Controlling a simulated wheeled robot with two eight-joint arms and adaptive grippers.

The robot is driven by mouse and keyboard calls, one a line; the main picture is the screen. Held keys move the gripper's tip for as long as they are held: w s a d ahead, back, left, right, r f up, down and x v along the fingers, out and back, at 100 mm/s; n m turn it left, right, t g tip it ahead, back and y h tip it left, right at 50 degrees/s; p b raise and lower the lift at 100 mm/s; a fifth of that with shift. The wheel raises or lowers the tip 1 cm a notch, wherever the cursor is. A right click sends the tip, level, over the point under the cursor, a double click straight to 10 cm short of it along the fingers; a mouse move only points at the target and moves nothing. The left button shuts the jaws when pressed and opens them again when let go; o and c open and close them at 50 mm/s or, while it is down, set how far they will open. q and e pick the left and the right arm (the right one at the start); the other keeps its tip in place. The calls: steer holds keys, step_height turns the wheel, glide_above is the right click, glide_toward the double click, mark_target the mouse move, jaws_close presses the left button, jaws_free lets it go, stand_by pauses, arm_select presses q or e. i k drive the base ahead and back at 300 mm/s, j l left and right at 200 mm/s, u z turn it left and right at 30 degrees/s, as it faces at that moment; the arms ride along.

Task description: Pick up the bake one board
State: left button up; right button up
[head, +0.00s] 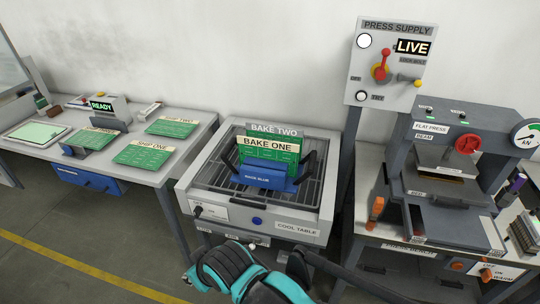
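The bake one board (270,153) is a green board with a cream "BAKE ONE" label strip. It stands upright in a blue rack (258,178) on the cool table (203,211). The bake two board (274,130) stands just behind it with a grey label strip, mostly hidden. Teal and black parts of my arms (245,272) show at the bottom centre, in front of the cool table and well apart from the boards. I cannot make out fingertips there, which arm they belong to, or whether a gripper is open.
Dark curved bars rise on both sides of the rack. On the left, a bench (190,137) carries several flat green boards and a "READY" device (102,106). On the right stand a flat press (440,165) and a "PRESS SUPPLY" panel (395,65) reading "LIVE". The cool table's grill is bare around the rack.

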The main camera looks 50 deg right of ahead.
mark_target(282, 152)
steer(key=l+z, duration=0.2)
steer(key=z, duration=1.4)
steer(key=i+j, duration=0.05)
